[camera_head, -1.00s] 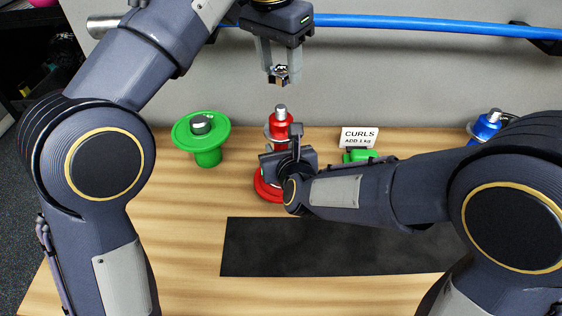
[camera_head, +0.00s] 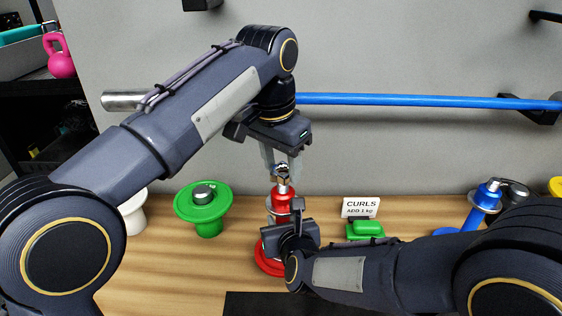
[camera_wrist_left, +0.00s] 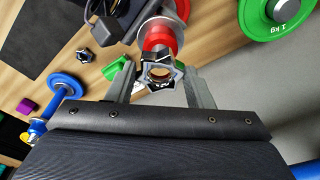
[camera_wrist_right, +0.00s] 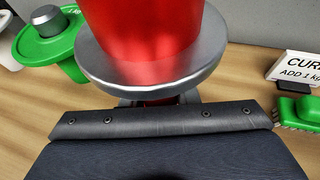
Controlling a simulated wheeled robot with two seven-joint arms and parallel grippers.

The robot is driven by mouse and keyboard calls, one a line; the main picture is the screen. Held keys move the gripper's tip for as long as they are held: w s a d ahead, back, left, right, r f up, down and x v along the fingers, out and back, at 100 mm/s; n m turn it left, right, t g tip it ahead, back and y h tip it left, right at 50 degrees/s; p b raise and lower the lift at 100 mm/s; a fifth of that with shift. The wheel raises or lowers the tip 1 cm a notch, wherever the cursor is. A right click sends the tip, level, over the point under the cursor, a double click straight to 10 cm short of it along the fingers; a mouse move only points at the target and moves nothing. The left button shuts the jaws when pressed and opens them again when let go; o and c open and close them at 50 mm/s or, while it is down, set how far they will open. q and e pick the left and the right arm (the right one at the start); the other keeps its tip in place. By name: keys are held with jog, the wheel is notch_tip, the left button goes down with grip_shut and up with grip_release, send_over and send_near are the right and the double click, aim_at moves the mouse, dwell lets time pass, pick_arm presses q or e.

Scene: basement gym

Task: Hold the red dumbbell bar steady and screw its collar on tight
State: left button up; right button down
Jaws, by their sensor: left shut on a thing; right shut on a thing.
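The red dumbbell bar (camera_head: 282,203) stands upright above a red plate (camera_head: 268,264). In the right wrist view the red bar (camera_wrist_right: 150,25) rises above a silver flange (camera_wrist_right: 150,72). My right gripper (camera_head: 290,238) is shut on the bar below this flange; its fingertips are mostly hidden. My left gripper (camera_head: 281,170) points down, shut on a dark and silver star-shaped collar (camera_wrist_left: 177,76). The collar is right over the bar's silver top end, roughly in line with it. I cannot tell whether they touch.
A green plate on a stand (camera_head: 208,205) is to the left. The CURLS sign (camera_head: 361,207) and a green object (camera_head: 365,229) are to the right, then a blue dumbbell (camera_head: 487,196). A blue bar (camera_head: 400,101) crosses the wall. A dark mat (camera_head: 250,304) lies in front.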

pick_arm(q)
jog(key=shift+f, duration=0.9)
jog(key=shift+f, duration=0.55)
jog(key=m, duration=0.5)
jog(key=shift+w+a+m+g, duration=0.15)
jog(key=shift+m+g, duration=0.15)
jog(key=shift+g, duration=0.1)
jog(key=m, duration=0.5)
jog(key=shift+w+g+h, duration=0.1)
jog(key=shift+g+h, duration=0.2)
jog(key=shift+g, duration=0.1)
jog(key=m, duration=0.4)
jog(key=shift+w+m+g, duration=0.1)
jog(key=shift+m+g, duration=0.2)
jog(key=shift+m, duration=0.1)
jog(key=m, duration=0.4)
jog(key=shift+g, duration=0.3)
